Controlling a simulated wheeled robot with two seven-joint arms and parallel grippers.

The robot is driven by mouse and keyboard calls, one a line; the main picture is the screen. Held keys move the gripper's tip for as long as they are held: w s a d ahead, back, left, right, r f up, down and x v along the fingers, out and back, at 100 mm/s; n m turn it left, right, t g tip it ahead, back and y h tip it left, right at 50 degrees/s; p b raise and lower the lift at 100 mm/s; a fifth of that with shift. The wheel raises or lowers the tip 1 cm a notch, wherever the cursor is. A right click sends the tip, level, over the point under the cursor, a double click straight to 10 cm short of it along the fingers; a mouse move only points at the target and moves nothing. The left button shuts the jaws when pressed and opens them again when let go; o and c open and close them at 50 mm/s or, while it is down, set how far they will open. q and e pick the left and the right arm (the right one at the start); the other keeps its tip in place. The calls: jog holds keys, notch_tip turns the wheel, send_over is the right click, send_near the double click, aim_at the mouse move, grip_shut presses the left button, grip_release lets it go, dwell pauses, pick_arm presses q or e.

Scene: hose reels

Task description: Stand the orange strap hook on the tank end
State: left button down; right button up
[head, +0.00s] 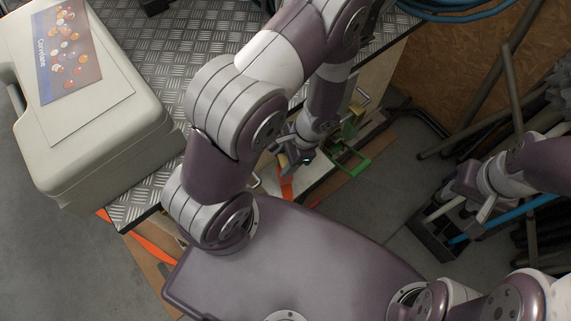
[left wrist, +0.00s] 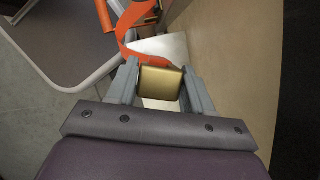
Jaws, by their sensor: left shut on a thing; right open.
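My left gripper (head: 298,160) reaches down beyond the edge of the metal-topped bench. In the left wrist view my left gripper (left wrist: 162,88) is shut on a gold-coloured block (left wrist: 160,84), which sits between its two grey fingers. An orange strap (left wrist: 137,20) curves just beyond the block; I cannot tell whether they are joined. In the head view a piece of orange strap (head: 287,189) shows below the gripper. My right gripper (head: 440,222) is open at the right, low over the floor. I cannot make out a tank end.
A cream case (head: 95,140) with a picture sheet on top stands on the chequered metal bench (head: 160,55). A green frame (head: 350,163) is right of my left gripper. Poles (head: 480,125) and blue hose (head: 450,12) crowd the right side. Another orange strip (head: 150,247) lies at lower left.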

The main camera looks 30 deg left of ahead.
pick_arm(q)
notch_tip(320, 180, down, 3)
jog(key=shift+f+b, duration=0.15)
jog(key=shift+b, duration=0.35)
jog(key=c, duration=0.9)
grip_release()
jog(key=shift+f, duration=0.1)
jog(key=o, duration=0.5)
jog(key=shift+c, duration=0.2)
jog(key=shift+w+r+p, duration=0.1)
jog(key=shift+r+p, duration=0.2)
jog(key=shift+r, duration=0.1)
jog(key=p+v, duration=0.4)
jog(key=v, duration=0.9)
jog(key=s+a+r+n+t+h, duration=0.2)
jog(key=r+n, duration=0.6)
jog(key=r, duration=0.4)
jog(key=shift+a+r+n+t+h, duration=0.35)
jog(key=shift+a+t+h, duration=0.3)
jog(key=shift+t, duration=0.55)
